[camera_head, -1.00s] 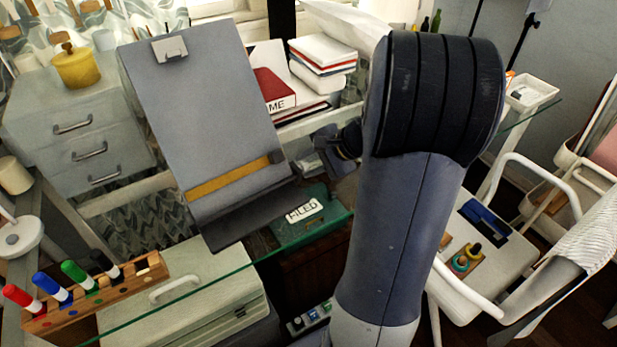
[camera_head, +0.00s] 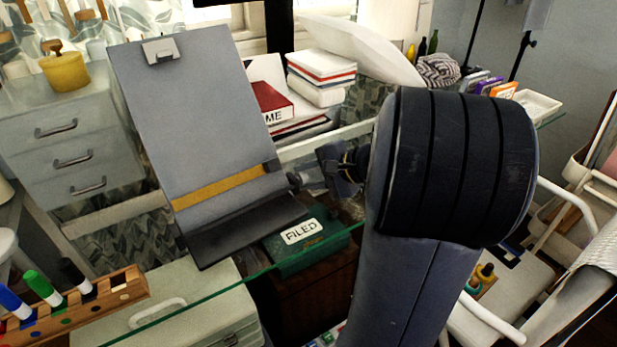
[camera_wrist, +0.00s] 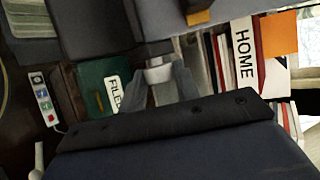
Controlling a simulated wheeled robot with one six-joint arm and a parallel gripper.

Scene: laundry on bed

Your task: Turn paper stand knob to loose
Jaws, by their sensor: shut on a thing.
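The grey paper stand (camera_head: 205,110) is tilted on the glass desk, with a clip at its top and a yellow strip across its lower part. Its small pale knob (camera_head: 294,181) sticks out from the lower right side. My gripper (camera_head: 304,178) comes in from the right and is shut on the knob. In the wrist view, the knob (camera_wrist: 158,73) sits between the two grey fingers of my gripper (camera_wrist: 160,83), under the stand's dark edge (camera_wrist: 150,30). The fingers hide part of the knob, and I cannot tell how far it is turned.
A green box (camera_head: 305,255) labelled FILED lies just below my gripper. Stacked books (camera_head: 322,68) and a red book (camera_head: 270,102) stand behind it. A wooden marker rack (camera_head: 110,292) is at the front left. A grey drawer unit (camera_head: 70,130) is at the left.

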